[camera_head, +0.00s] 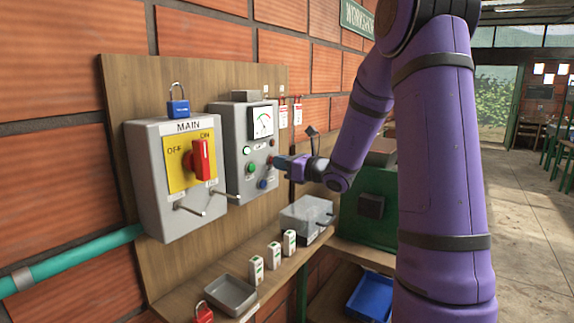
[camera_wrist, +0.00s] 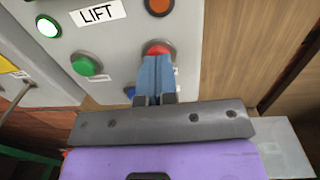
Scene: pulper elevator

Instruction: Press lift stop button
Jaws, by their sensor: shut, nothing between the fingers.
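The grey lift panel (camera_head: 232,152) is mounted on a wooden board. In the wrist view its LIFT label (camera_wrist: 97,14) shows near the top. The red stop button (camera_wrist: 157,47) is right of the green button (camera_wrist: 86,65) and partly hidden by my fingers. My gripper (camera_wrist: 157,62) is shut and empty, its blue fingertips at the lower edge of the red button. I cannot tell whether they touch it or whether it is pushed in. The head view shows my gripper (camera_head: 277,162) at the panel's right side.
A lit white button (camera_wrist: 47,26), an orange one (camera_wrist: 159,6) and a blue one (camera_wrist: 130,92) surround the red button. The MAIN switch box (camera_head: 176,180) stands to the left. Below are a shelf with small boxes (camera_head: 273,256) and a clear-covered case (camera_head: 306,216).

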